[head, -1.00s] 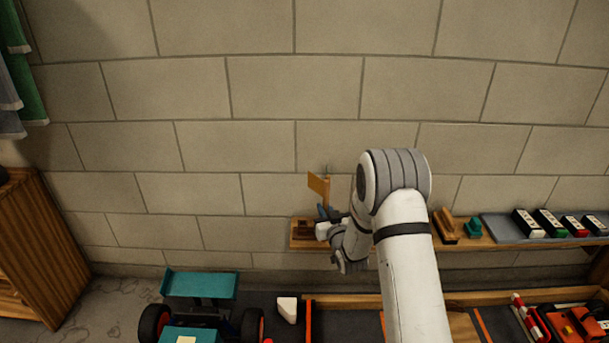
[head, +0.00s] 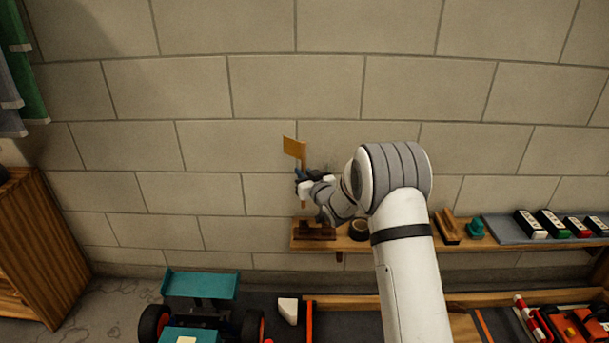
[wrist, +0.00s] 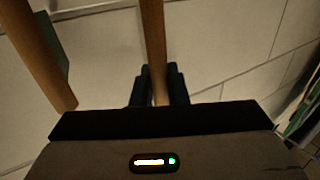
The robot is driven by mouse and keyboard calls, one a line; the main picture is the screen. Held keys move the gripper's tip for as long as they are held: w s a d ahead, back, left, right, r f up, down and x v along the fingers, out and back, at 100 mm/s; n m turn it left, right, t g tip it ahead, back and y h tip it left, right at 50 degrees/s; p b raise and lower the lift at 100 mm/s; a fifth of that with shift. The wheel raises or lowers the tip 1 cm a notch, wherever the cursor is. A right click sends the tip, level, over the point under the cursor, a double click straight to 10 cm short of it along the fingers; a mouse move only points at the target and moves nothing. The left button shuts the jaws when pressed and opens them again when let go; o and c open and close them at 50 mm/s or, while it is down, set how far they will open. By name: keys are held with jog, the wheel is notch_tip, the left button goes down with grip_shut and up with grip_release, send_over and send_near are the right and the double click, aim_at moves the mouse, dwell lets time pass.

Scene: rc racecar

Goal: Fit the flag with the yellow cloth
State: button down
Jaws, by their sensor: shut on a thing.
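The flag with the yellow cloth (head: 294,147) is held upright in front of the wall in the head view. My gripper (head: 303,177) is shut on its thin stick, below the cloth. In the wrist view the wooden stick (wrist: 154,55) runs between the two dark fingers of my gripper (wrist: 158,88). The flag is clear of the wall shelf. A teal racecar (head: 200,284) with a rear wing stands at the lower left, cut off by the bottom edge. Where the flag fits on the car cannot be made out.
The wooden wall shelf (head: 400,242) carries a dark wooden block (head: 316,230), a round dark item (head: 359,230), a teal piece (head: 474,228) and several small boxes. A white wedge (head: 288,311) lies beside the car. An orange car (head: 585,325) is at lower right. A wooden cabinet (head: 45,250) stands left.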

jog(key=b, duration=0.5)
send_over(305, 203)
jog(key=shift+w+a+f, duration=0.15)
jog(key=shift+f, duration=1.3)
jog(key=shift+w+a+f, duration=0.1)
jog(key=shift+w+f, duration=0.05)
jog(key=shift+f, duration=1.3)
jog(key=shift+b, duration=0.55)
jog(key=shift+f+b, duration=1.65)
jog(key=shift+f, duration=1.1)
jog(key=c, duration=1.3)
grip_release()
jog(key=shift+c, duration=0.2)
jog(key=p+v, duration=0.2)
jog(key=v, duration=0.6)
jog(key=shift+p, duration=0.35)
